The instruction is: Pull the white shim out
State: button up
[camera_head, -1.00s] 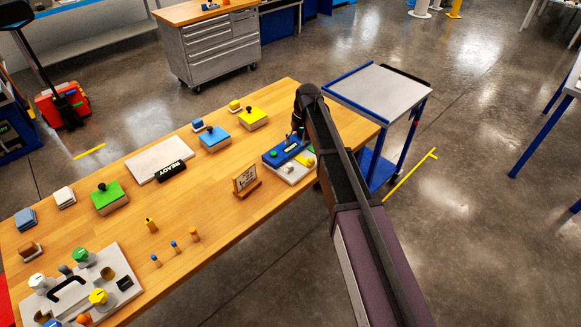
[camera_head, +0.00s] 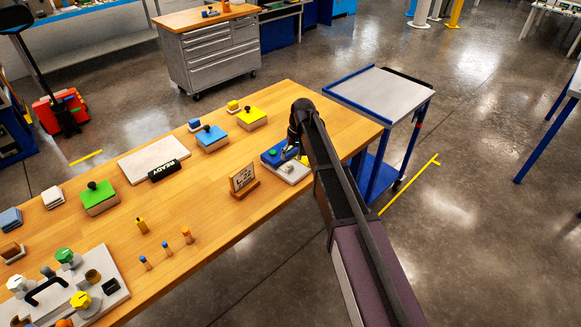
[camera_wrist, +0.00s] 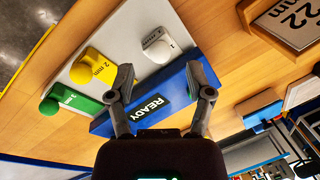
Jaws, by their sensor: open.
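The white shim (camera_wrist: 157,45) is marked 1 and has a round white knob. In the wrist view it lies on the pale grey plate of a fixture (camera_wrist: 125,38), beside a blue block (camera_wrist: 180,88) with a READY display. A yellow shim (camera_wrist: 93,68) marked 2 mm and a green shim (camera_wrist: 66,99) lie in a row to its left. My gripper (camera_wrist: 162,82) is open and empty. The white knob shows between and beyond the fingertips, apart from them. In the head view my gripper (camera_head: 293,150) is over the fixture (camera_head: 290,173) and partly hides it.
A small sign on a stand (camera_head: 243,180) stands close left of the fixture. Blue (camera_head: 211,139), yellow (camera_head: 251,118) and green (camera_head: 99,198) handled blocks stand farther left on the wooden table (camera_head: 205,225). A blue-framed cart (camera_head: 380,95) stands at the table's right end.

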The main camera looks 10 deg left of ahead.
aim_at(289, 166)
jog(key=shift+s+a+f+b, duration=0.1)
jog(key=shift+a+f+b, duration=0.05)
jog(key=shift+f+b, duration=0.55)
jog(key=shift+a+f+b, duration=0.1)
jog(key=shift+f+b, duration=0.4)
jog(key=shift+f, duration=0.25)
